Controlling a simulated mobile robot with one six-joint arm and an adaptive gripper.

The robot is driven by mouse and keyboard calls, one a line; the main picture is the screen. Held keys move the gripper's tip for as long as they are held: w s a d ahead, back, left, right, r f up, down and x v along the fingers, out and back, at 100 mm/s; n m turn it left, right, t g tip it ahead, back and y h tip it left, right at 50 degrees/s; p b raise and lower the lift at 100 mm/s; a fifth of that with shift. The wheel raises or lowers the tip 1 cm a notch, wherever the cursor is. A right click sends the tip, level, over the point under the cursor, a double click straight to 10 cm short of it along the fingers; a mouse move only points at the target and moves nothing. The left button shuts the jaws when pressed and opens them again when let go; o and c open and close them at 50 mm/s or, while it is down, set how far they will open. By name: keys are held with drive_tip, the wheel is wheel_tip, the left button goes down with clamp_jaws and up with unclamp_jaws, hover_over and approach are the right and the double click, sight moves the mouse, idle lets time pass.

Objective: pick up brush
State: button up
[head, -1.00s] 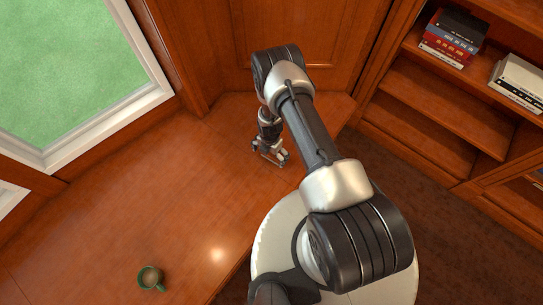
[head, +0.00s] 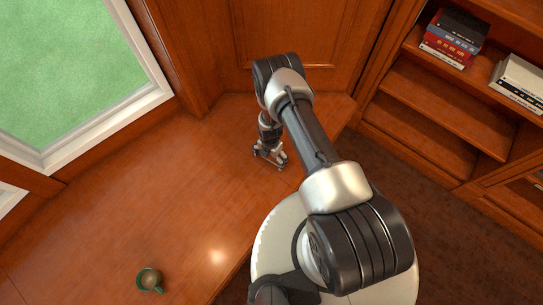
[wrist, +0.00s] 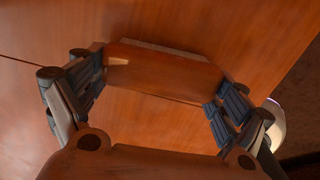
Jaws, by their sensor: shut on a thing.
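The brush (wrist: 165,74) is a brown wooden block with a greyish bristle strip along its far edge in the wrist view. It lies between the two dark padded fingers of my gripper (wrist: 160,84), which is shut on it from its left and right ends. In the head view my gripper (head: 269,157) points down at the wooden desk top (head: 190,190), near its back right part. The brush cannot be made out there, being small and hidden by the fingers. I cannot tell whether it touches the desk.
A green mug (head: 150,280) stands on the desk at the front left. A window (head: 70,70) is at the left. Shelves with books (head: 455,38) stand at the right. The desk between mug and gripper is clear.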

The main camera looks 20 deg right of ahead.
wheel_tip(320, 180, up, 20)
drive_tip(key=p, duration=0.5)
drive_tip(key=o, duration=0.5)
drive_tip(key=c, duration=0.4)
drive_tip(key=shift+o, duration=0.2)
